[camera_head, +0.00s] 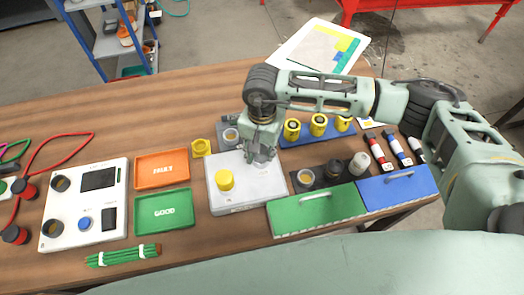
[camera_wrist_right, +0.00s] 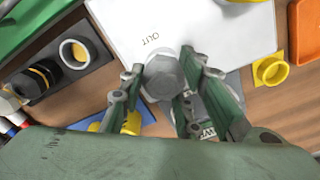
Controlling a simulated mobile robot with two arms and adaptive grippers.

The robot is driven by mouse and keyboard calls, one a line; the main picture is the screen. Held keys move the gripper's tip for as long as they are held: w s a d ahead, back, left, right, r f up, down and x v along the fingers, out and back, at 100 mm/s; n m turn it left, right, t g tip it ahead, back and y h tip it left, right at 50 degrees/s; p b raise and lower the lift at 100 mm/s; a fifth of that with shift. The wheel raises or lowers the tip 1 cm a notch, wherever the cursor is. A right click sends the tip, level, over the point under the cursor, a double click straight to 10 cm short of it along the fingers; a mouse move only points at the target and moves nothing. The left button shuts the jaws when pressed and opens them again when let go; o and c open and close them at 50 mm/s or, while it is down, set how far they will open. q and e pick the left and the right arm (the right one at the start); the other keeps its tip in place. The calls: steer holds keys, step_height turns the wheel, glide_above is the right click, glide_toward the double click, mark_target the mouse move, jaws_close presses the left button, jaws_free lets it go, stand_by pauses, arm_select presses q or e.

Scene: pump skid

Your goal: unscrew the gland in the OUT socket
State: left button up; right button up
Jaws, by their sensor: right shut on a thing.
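The white pump block (camera_head: 247,190) lies on the wooden bench, with a yellow round part (camera_head: 225,181) standing at its left side. My right gripper (camera_head: 262,156) points down over the block's right rear part and mostly hides what it holds there. In the right wrist view, a grey hexagonal gland (camera_wrist_right: 162,76) sits beside the upside-down OUT lettering on the white block (camera_wrist_right: 215,35). The fingers of my right gripper (camera_wrist_right: 160,82) are on both sides of the gland, shut on it. Whether the gland is still threaded in the socket cannot be told. My left gripper is not in view.
Orange FAULT tray (camera_head: 162,170) and green GOOD tray (camera_head: 164,210) lie left of the block. A yellow holder (camera_head: 201,148) and a grey holder (camera_head: 228,134) stand behind it. A green-lidded box (camera_head: 315,209) is close at the right front; yellow parts stand on a blue base behind.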

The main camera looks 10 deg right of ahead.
steer(key=shift+s+f+n+b, duration=0.1)
steer(key=shift+f+n+b, duration=0.15)
steer(key=shift+n+b, duration=0.4)
steer(key=n+b, duration=0.2)
steer(key=b, duration=0.1)
steer(key=shift+r+n+b, duration=0.1)
steer(key=shift+n+b, duration=0.3)
steer(key=shift+n, duration=0.25)
steer(key=shift+s, duration=0.1)
steer(key=o, duration=1.2)
steer(key=shift+r, duration=0.1)
